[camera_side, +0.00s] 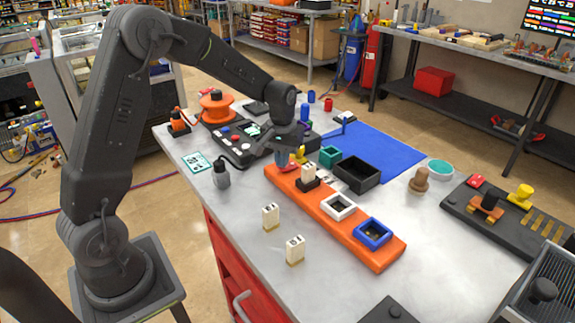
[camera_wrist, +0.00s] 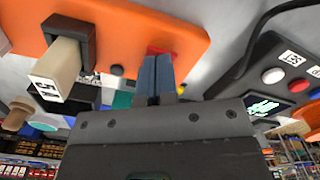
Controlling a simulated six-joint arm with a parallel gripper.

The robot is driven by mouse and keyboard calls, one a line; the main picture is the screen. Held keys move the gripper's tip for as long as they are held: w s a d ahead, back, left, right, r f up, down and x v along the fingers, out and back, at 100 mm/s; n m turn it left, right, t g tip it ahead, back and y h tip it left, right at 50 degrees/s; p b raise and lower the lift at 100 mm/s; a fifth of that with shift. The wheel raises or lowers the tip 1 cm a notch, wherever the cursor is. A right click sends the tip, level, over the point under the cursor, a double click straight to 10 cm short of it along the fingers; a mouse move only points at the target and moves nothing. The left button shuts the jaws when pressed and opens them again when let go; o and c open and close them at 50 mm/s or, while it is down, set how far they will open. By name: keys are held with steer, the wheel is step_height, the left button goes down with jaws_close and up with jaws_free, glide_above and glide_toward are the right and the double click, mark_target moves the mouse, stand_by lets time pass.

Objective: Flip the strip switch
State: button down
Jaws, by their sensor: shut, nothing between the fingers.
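The orange power strip (camera_side: 355,222) lies across the bench, and its top fills the upper part of the wrist view (camera_wrist: 130,22). A red switch (camera_side: 287,168) sits at its far-left end. In the wrist view the switch (camera_wrist: 160,49) is mostly hidden behind my fingertips. My gripper (camera_side: 283,160) is shut and empty, its blue-grey fingers (camera_wrist: 157,60) pointing down at the switch. I cannot tell whether they touch it, or which way the switch is tilted. A cream plug (camera_side: 309,171) stands in the strip's black socket, beside my gripper; it also shows in the wrist view (camera_wrist: 62,62).
The strip's white socket (camera_side: 338,206) and blue socket (camera_side: 372,233) look empty. Two loose cream plugs (camera_side: 270,215) (camera_side: 295,249) stand in front of the strip. A black open box (camera_side: 357,172) and a teal box (camera_side: 329,157) stand behind. A black control panel (camera_side: 240,141) lies left.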

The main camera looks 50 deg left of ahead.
steer(key=shift+f, duration=0.45)
steer(key=shift+r, duration=3.5)
steer(key=shift+s+d+r, duration=0.1)
steer(key=shift+r, duration=0.1)
steer(key=s+d+r+m+t, duration=0.3)
steer(key=s+d+r, duration=0.4)
steer(key=s+r, duration=0.15)
steer(key=s+d+m+t, duration=0.1)
steer(key=s+d, duration=0.1)
steer(key=s, duration=0.5)
steer(key=s+d+m+t, duration=0.1)
steer(key=s+d+m, duration=0.1)
steer(key=s, duration=0.5)
steer(key=shift+s+d+t, duration=0.25)
steer(key=shift+d+t, duration=0.05)
steer(key=shift+d, duration=0.05)
